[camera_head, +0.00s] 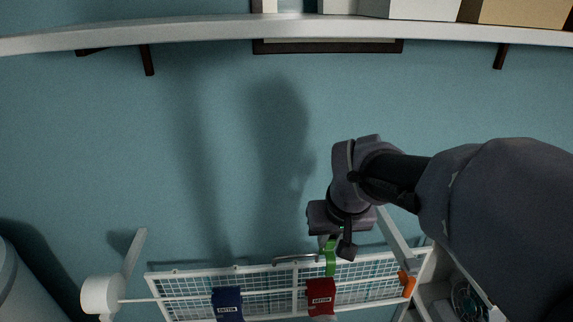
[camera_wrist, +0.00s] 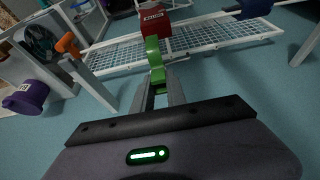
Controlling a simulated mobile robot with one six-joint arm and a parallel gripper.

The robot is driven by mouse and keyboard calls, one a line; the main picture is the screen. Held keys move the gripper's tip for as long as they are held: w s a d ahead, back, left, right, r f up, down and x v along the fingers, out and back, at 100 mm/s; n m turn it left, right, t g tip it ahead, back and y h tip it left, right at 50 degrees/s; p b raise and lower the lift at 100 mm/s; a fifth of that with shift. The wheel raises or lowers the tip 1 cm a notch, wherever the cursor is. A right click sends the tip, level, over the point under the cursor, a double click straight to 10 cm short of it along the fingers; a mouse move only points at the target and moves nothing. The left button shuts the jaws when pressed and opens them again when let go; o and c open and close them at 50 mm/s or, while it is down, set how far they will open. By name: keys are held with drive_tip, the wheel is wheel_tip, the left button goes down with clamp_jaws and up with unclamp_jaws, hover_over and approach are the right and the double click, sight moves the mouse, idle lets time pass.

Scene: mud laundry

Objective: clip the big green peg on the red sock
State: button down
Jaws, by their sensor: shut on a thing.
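My gripper (camera_head: 334,243) is shut on the big green peg (camera_head: 330,259), which points down toward the rack. In the wrist view the green peg (camera_wrist: 154,58) stands out from between my fingers (camera_wrist: 160,90). The red sock (camera_head: 321,291) hangs over a rail of the white drying rack (camera_head: 180,285); it also shows in the wrist view (camera_wrist: 154,20). The peg's far end is close to the sock's top edge. I cannot tell whether they touch.
A blue sock (camera_head: 228,300) hangs on the rack left of the red one. An orange peg (camera_head: 406,283) sits at the rack's right end. A purple bucket (camera_wrist: 32,98) shows at left in the wrist view. A shelf (camera_head: 200,34) runs above along the wall.

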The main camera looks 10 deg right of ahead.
sight(327, 252)
drive_tip(key=f, duration=0.1)
drive_tip(key=a+f+b, duration=0.1)
drive_tip(key=shift+f+b, duration=0.3)
drive_tip(key=shift+d+f+b, duration=0.25)
drive_tip(key=shift+f+b, duration=0.5)
drive_tip(key=shift+f, duration=0.3)
drive_tip(key=shift+a+f+b, duration=0.2)
drive_tip(key=shift+f+b, duration=0.6)
drive_tip(key=shift+f, duration=0.25)
drive_tip(key=shift+d+f+b, duration=0.1)
drive_tip(key=shift+f+b, duration=1.5)
drive_tip(key=shift+f, duration=0.25)
drive_tip(key=c, duration=1.3)
unclamp_jaws()
drive_tip(key=shift+o, duration=0.2)
drive_tip(key=shift+r, duration=0.1)
